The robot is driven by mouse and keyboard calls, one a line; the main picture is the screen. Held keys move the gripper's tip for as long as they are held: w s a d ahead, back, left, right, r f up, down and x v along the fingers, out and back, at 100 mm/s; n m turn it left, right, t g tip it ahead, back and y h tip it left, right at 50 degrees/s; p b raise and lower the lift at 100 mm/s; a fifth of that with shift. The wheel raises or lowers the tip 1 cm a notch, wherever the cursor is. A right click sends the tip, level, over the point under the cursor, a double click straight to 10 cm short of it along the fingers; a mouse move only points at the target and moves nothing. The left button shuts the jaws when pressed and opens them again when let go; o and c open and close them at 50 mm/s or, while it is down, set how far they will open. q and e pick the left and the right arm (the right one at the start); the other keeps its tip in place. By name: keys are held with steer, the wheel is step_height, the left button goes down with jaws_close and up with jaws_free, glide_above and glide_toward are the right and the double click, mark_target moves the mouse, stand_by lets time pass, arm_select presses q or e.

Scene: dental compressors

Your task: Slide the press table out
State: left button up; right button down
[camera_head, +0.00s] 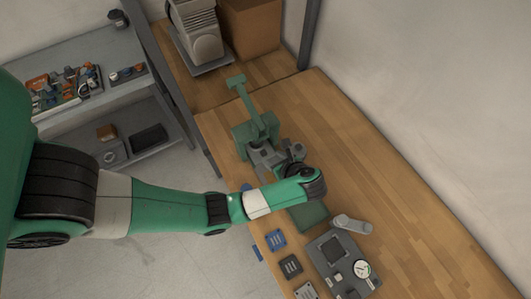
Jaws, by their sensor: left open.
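A green press (255,128) with a long lever arm stands on the wooden bench, beyond my left arm. Grey metal parts sit at its front, right where my left gripper (276,157) is. The left arm crosses from the left and its wrist bends back toward the press. The left gripper is open at the press front; whether it touches the press table cannot be told, as the table is not clearly distinguishable from the grey parts. A flat green piece (309,215) shows below the wrist, partly hidden by the arm. My right gripper is not in view.
A grey plate with a pressure gauge (362,269) and a light cylinder (352,224) lies near the front of the bench (400,200). Small blue and dark plates (276,240) lie by its left edge. A cluttered grey shelf (95,60) stands left. The bench's right side is clear.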

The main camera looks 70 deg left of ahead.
mark_target(264, 152)
arm_select(q)
steer(key=b+x, duration=0.1)
steer(key=x, duration=0.7)
jaws_close()
steer(key=shift+r, duration=0.1)
stand_by(1.0)
